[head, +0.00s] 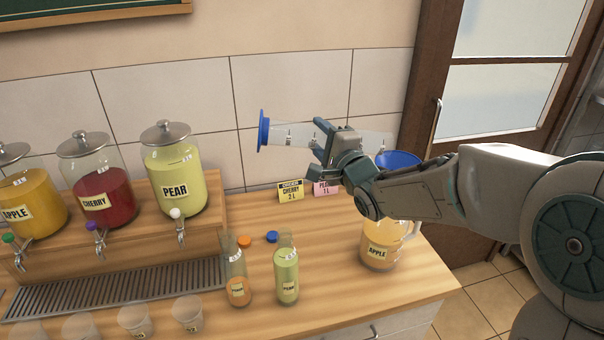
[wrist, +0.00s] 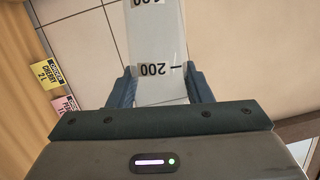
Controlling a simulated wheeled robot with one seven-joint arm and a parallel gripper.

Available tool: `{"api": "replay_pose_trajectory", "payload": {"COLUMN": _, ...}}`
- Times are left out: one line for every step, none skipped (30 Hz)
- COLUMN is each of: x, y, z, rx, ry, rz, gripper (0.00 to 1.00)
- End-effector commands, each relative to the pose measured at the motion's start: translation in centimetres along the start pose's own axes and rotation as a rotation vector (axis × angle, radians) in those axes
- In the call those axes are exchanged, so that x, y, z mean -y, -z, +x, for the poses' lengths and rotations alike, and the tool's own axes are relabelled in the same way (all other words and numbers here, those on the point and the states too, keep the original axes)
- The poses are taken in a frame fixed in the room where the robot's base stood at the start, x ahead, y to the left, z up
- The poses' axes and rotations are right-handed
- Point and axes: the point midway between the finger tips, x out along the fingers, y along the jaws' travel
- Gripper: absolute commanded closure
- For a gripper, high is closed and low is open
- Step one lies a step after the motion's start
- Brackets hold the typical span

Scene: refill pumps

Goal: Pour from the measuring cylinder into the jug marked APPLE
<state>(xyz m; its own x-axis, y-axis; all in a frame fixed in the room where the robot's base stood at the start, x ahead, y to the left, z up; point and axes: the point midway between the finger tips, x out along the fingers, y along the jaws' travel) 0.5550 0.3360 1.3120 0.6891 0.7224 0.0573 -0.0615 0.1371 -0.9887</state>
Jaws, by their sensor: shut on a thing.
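My gripper (head: 338,148) is shut on the measuring cylinder (head: 294,135), which has a blue foot and a clear body. The cylinder is tilted to about level, foot to the left and open end to the right, above the counter. In the wrist view the cylinder (wrist: 157,45) shows its printed 200 mark between the fingers; I see no liquid in that part. The jug marked APPLE (head: 378,252) stands upright on the counter below, with orange liquid in it. A blue funnel (head: 397,159) shows above the jug, partly hidden by my arm.
Dispensers for apple (head: 28,200), cherry (head: 104,197) and pear (head: 172,177) stand at left. Two small bottles (head: 236,275) (head: 286,272) stand at the counter's front. Yellow (head: 290,191) and pink (head: 325,188) cards stand at the back. Several cups (head: 135,318) are at front left.

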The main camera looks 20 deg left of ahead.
Motion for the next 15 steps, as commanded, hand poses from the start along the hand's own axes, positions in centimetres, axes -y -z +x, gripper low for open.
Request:
{"api": "replay_pose_trajectory", "payload": {"x": 0.1, "y": 0.0, "z": 0.0, "rx": 0.0, "ry": 0.002, "rz": 0.004, "gripper": 0.91}}
{"api": "replay_pose_trajectory", "payload": {"x": 0.2, "y": 0.0, "z": 0.0, "rx": 0.0, "ry": 0.004, "rz": 0.008, "gripper": 0.91}}
{"api": "replay_pose_trajectory", "payload": {"x": 0.4, "y": 0.1, "z": 0.0, "rx": 0.0, "ry": 0.007, "rz": 0.016, "gripper": 0.91}}
{"api": "replay_pose_trajectory", "payload": {"x": 0.5, "y": 0.1, "z": 0.0, "rx": 0.0, "ry": 0.01, "rz": 0.024, "gripper": 0.91}}
{"api": "replay_pose_trajectory", "payload": {"x": 0.7, "y": 0.1, "z": 0.0, "rx": -0.001, "ry": 0.014, "rz": 0.033, "gripper": 0.91}}
{"api": "replay_pose_trajectory", "payload": {"x": 0.9, "y": 0.1, "z": 0.0, "rx": -0.001, "ry": 0.019, "rz": 0.045, "gripper": 0.91}}
{"api": "replay_pose_trajectory", "payload": {"x": 1.1, "y": 0.2, "z": -0.1, "rx": 0.0, "ry": 0.023, "rz": 0.054, "gripper": 0.91}}
{"api": "replay_pose_trajectory", "payload": {"x": 1.2, "y": 0.2, "z": -0.1, "rx": 0.0, "ry": 0.026, "rz": 0.062, "gripper": 0.91}}
{"api": "replay_pose_trajectory", "payload": {"x": 1.2, "y": 0.2, "z": -0.1, "rx": 0.0, "ry": 0.029, "rz": 0.069, "gripper": 0.91}}
{"api": "replay_pose_trajectory", "payload": {"x": 1.2, "y": 0.2, "z": -0.1, "rx": 0.0, "ry": 0.03, "rz": 0.072, "gripper": 0.91}}
{"api": "replay_pose_trajectory", "payload": {"x": 1.2, "y": 0.2, "z": -0.1, "rx": 0.001, "ry": 0.031, "rz": 0.073, "gripper": 0.91}}
{"api": "replay_pose_trajectory", "payload": {"x": 1.2, "y": 0.2, "z": -0.1, "rx": 0.001, "ry": 0.031, "rz": 0.074, "gripper": 0.91}}
{"api": "replay_pose_trajectory", "payload": {"x": 1.2, "y": 0.2, "z": -0.1, "rx": 0.001, "ry": 0.031, "rz": 0.075, "gripper": 0.91}}
{"api": "replay_pose_trajectory", "payload": {"x": 1.3, "y": 0.2, "z": -0.1, "rx": 0.0, "ry": 0.032, "rz": 0.077, "gripper": 0.91}}
{"api": "replay_pose_trajectory", "payload": {"x": 1.4, "y": 0.3, "z": -0.1, "rx": 0.0, "ry": 0.035, "rz": 0.083, "gripper": 0.91}}
